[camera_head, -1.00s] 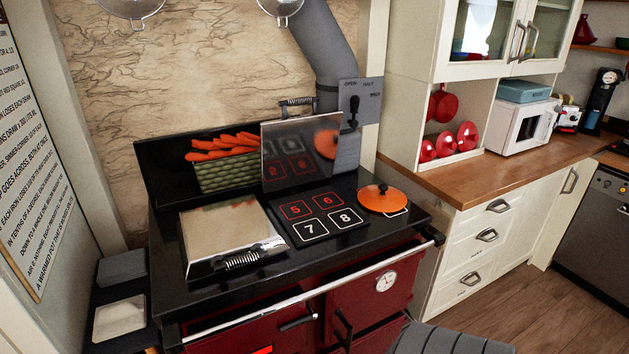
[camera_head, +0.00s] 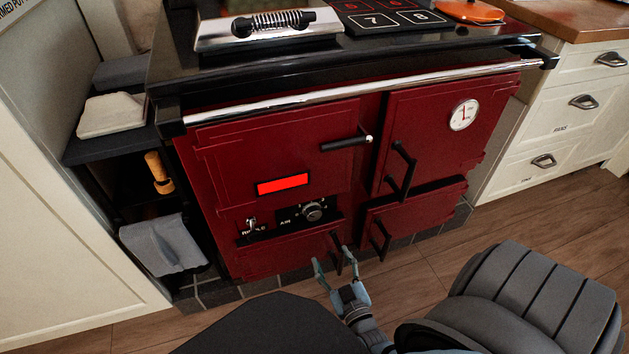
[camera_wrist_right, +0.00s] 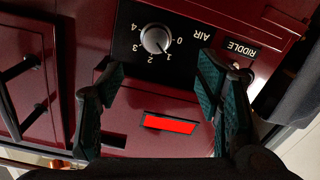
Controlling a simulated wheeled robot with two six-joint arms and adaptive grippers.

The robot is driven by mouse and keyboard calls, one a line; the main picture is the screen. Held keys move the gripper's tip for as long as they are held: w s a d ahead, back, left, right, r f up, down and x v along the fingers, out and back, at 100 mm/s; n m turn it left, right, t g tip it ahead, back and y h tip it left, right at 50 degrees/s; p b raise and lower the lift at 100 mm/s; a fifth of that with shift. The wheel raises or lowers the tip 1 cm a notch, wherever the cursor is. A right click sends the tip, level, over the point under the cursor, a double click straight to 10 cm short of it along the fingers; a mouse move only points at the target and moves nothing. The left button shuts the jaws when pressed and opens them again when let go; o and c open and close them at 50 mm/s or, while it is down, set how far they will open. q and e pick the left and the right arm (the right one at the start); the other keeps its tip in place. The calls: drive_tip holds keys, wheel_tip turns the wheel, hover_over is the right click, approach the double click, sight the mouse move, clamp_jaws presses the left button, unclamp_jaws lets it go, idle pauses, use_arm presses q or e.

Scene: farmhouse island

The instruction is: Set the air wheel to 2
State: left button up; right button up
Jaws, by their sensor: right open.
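The air wheel (camera_head: 313,211) is a round silver knob on a black panel on the lower left front of the red range. In the right wrist view the air wheel (camera_wrist_right: 156,38) shows close and turned round, with the marks 0 to 4 around it. Its pointer line appears to aim near 1. My right gripper (camera_head: 334,268) is open and empty, low in front of the range, below the wheel in the head view. In the wrist view its fingers (camera_wrist_right: 162,75) are spread, with the wheel just beyond the gap, apart from them. My left gripper is out of view.
A riddle control (camera_head: 251,226) sits left of the wheel, and a glowing red window (camera_head: 283,184) is above. Black door handles (camera_head: 336,253) stick out near my right gripper. A chrome rail (camera_head: 350,86) crosses above. A shelf with a grey cloth (camera_head: 162,247) stands left.

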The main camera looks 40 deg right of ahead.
drive_tip(key=b, duration=0.3)
approach(315, 217)
drive_tip(key=x, duration=0.4)
drive_tip(key=b+x, duration=0.1)
drive_tip(key=x, duration=0.4)
drive_tip(key=shift+w+b, duration=0.2)
drive_tip(key=shift+b, duration=0.1)
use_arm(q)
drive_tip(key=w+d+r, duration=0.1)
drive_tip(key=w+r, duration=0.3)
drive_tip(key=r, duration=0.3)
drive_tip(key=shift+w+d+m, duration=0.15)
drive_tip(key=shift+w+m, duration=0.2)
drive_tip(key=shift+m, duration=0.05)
use_arm(e)
drive_tip(key=shift+w+d+r, duration=0.1)
drive_tip(key=shift+w, duration=0.1)
drive_tip(key=c, duration=1.2)
